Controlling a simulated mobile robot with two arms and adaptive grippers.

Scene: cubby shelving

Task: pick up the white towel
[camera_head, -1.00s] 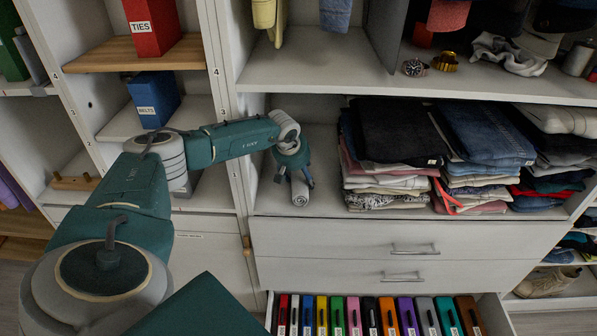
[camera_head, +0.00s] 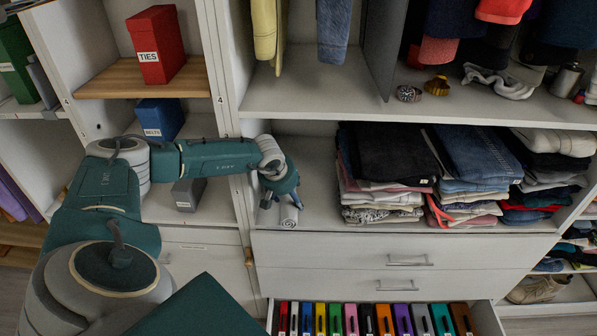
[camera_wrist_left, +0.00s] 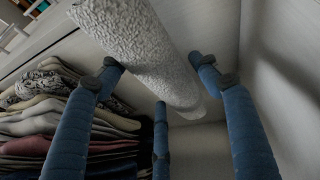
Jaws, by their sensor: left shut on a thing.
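The white towel (camera_head: 289,215) is a small roll at the front left of the shelf compartment, left of the folded clothes. It also shows large in the left wrist view (camera_wrist_left: 140,45), running across the top between the blue fingers. My left gripper (camera_head: 281,202) is on the towel from above, with its fingers around the roll. In the wrist view the left gripper (camera_wrist_left: 155,75) has fingers on both sides of the towel. Whether the towel touches the shelf is hard to tell. My right gripper is not in view.
Stacks of folded clothes (camera_head: 388,160) fill the compartment to the right. A white upright divider (camera_head: 238,190) stands close on the left. The shelf above (camera_head: 300,97) forms a low ceiling. An open drawer of colourful binders (camera_head: 363,318) is below.

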